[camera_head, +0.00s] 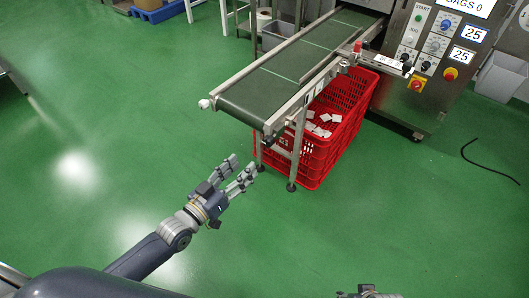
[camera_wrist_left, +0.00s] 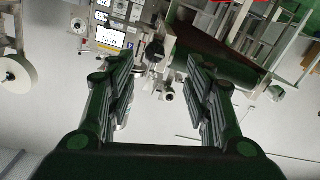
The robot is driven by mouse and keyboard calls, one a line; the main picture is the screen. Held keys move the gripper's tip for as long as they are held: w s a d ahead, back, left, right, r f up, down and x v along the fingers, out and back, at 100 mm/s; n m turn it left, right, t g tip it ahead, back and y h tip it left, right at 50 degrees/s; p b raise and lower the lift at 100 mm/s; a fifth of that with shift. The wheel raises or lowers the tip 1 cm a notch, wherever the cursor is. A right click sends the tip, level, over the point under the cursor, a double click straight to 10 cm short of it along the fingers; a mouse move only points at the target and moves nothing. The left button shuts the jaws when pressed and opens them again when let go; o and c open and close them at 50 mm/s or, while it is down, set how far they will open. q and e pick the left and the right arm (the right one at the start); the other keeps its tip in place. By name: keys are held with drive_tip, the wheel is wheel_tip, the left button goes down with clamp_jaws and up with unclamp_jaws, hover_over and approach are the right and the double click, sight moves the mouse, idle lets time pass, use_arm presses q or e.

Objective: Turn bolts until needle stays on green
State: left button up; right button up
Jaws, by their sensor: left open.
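My left gripper (camera_head: 240,172) reaches in from the lower left in the head view, open and empty, over green floor in front of the conveyor's near end. In the left wrist view its two fingers (camera_wrist_left: 160,75) are spread apart with nothing between them. Part of my right gripper (camera_head: 369,292) shows at the bottom edge; its fingers cannot be made out. The packing machine's control panel (camera_head: 430,42), with knobs and displays, stands at the upper right, well away from both grippers. I cannot make out the bolts or a gauge needle in either view.
A green-belted conveyor (camera_head: 285,75) runs from the machine toward me. A red crate (camera_head: 318,160) with several white teabags stands under it. A grey bin (camera_head: 503,75) stands at the right edge, and a black cable (camera_head: 487,165) lies on the floor. The floor left of the conveyor is clear.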

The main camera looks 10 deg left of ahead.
sight(266, 143)
use_arm(q)
drive_tip(key=x, duration=0.3)
drive_tip(key=b+x, duration=0.1)
drive_tip(key=x, duration=0.2)
drive_tip(key=r+x, duration=0.1)
drive_tip(key=x, duration=0.2)
drive_tip(key=shift+w+d+b, duration=0.25)
drive_tip(key=shift+d+b, duration=0.05)
drive_tip(key=shift+d, duration=0.1)
drive_tip(key=shift+w+d, duration=0.25)
drive_tip(key=shift+w, duration=0.3)
use_arm(e)
drive_tip(key=w+v, duration=0.1)
drive_tip(key=v, duration=0.5)
drive_tip(key=shift+w+r, duration=0.2)
drive_tip(key=shift+r, duration=0.35)
use_arm(q)
drive_tip(key=shift+c, duration=0.4)
drive_tip(key=c, duration=1)
